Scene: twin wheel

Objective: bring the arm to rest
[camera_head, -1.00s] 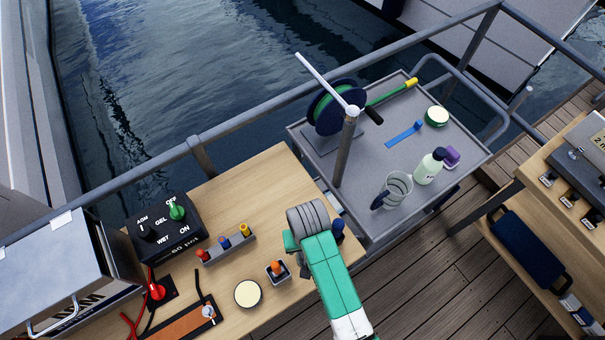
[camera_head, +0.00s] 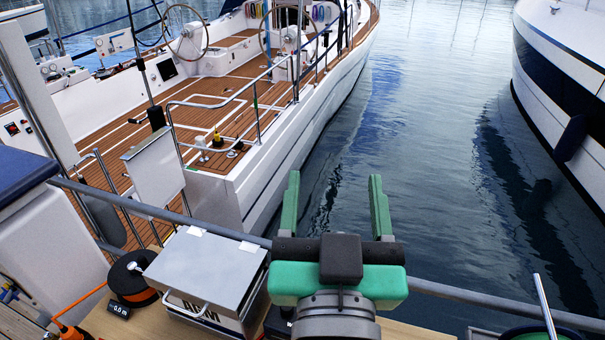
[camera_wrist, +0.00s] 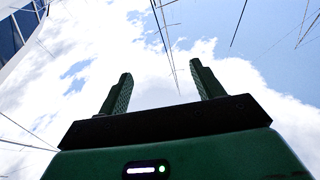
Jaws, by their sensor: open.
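My gripper (camera_head: 337,205) is raised in front of the body camera, above the near edge of the wooden workbench (camera_head: 415,331). Its two green fingers point up and away, spread wide with nothing between them.
A grey metal box (camera_head: 208,262) stands on the bench left of my gripper, beside a black and orange reel (camera_head: 130,280). A grey railing (camera_head: 440,291) runs behind the gripper. Beyond it lie water and a moored sailboat (camera_head: 235,165); another white hull (camera_head: 565,80) is at right.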

